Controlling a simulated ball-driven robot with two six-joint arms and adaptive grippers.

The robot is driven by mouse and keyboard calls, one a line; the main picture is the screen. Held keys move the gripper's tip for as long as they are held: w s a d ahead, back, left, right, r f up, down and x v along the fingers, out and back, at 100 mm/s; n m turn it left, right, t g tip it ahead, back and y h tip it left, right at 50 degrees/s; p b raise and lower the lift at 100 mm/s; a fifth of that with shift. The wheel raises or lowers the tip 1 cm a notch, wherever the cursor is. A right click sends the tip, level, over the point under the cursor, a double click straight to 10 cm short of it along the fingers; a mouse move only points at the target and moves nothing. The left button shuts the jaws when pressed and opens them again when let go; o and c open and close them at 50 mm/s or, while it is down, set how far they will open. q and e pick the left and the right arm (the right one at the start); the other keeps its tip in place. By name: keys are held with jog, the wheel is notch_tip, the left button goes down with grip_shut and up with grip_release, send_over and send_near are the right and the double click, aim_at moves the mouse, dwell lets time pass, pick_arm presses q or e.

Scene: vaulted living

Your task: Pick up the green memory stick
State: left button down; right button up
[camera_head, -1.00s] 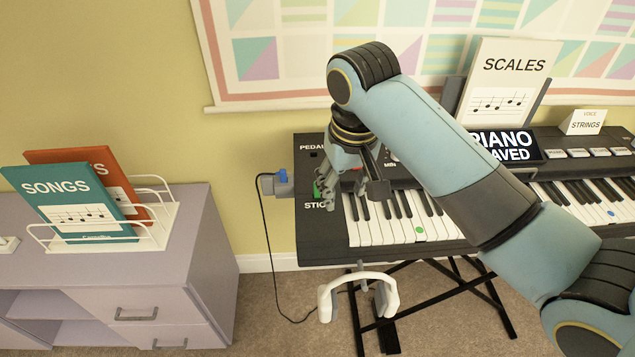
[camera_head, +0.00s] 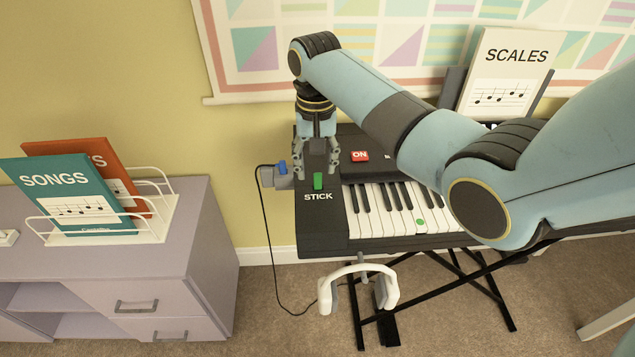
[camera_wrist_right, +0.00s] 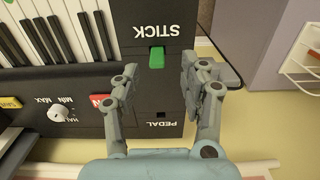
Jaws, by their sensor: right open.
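The green memory stick (camera_head: 318,181) stands up from the left end of the black keyboard (camera_head: 325,238), just above the printed word STICK. It also shows in the right wrist view (camera_wrist_right: 156,57), beyond and between the two fingers. My right gripper (camera_head: 315,172) is open over the keyboard's left end, its fingers pointing down. In the right wrist view the open gripper (camera_wrist_right: 157,72) has one finger on each side of the stick's line, and nothing is between the fingertips. I cannot tell the exact height gap. My left gripper is not in view.
A grey box with a blue plug (camera_head: 282,168) and black cable sits at the keyboard's left edge, close to the gripper. White headphones (camera_head: 325,296) hang below the front. A red ON button (camera_head: 360,156) is to the right. A lilac cabinet (camera_head: 205,250) stands at left.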

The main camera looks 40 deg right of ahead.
aim_at(317, 174)
notch_tip(317, 174, down, 4)
jog(key=shift+s+d+r, duration=0.1)
jog(key=shift+s+r, duration=0.05)
jog(key=shift+r, duration=0.1)
jog(key=shift+c, duration=0.4)
jog(key=c, duration=0.8)
jog(key=shift+o, duration=0.2)
jog(key=shift+r, duration=0.1)
